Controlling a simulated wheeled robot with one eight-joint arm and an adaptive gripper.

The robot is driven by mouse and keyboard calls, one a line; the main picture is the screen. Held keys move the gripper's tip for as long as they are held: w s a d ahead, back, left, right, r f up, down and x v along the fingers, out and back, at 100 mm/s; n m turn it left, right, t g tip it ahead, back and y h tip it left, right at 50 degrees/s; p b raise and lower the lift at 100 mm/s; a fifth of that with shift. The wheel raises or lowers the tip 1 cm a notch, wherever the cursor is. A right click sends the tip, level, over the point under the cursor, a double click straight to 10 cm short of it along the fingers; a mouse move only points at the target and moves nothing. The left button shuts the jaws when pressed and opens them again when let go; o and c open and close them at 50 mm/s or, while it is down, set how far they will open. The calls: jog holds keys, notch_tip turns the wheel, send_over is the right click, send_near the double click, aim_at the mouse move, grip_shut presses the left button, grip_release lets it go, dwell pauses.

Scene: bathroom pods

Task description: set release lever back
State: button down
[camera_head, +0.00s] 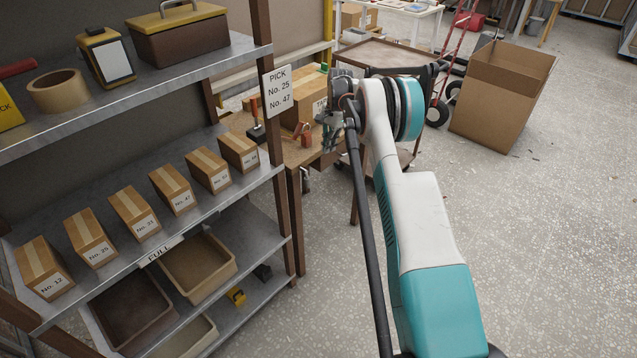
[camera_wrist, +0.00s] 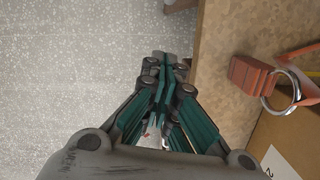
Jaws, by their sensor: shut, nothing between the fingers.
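A lever with a red handle (camera_head: 255,110) stands upright on a dark base on the wooden bench (camera_head: 293,153); it looks like the release lever, but it is small and its exact setting cannot be told. It is not seen in the wrist view. My gripper (camera_head: 335,143) is by the bench's right side, to the right of the lever and apart from it. In the wrist view my gripper (camera_wrist: 167,62) is shut and empty, its fingertips beside the bench edge, with floor showing to their left.
An orange tool (camera_head: 304,134) lies on the bench; in the wrist view an orange block with a metal ring (camera_wrist: 265,78) is near a carton (camera_wrist: 295,140). A shelf rack (camera_head: 200,213) with small boxes stands left. Open floor (camera_head: 510,240) lies right, before a large carton (camera_head: 500,97).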

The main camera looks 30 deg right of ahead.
aim_at(307, 180)
jog(key=a+f+b, duration=0.4)
jog(key=a+f, duration=0.1)
jog(key=f, duration=0.5)
jog(key=shift+s+a+f+b, duration=0.2)
jog(key=shift+s+b, duration=0.15)
jog(key=shift+s+a+f, duration=0.1)
jog(key=shift+a+f, duration=0.25)
jog(key=shift+a, duration=0.25)
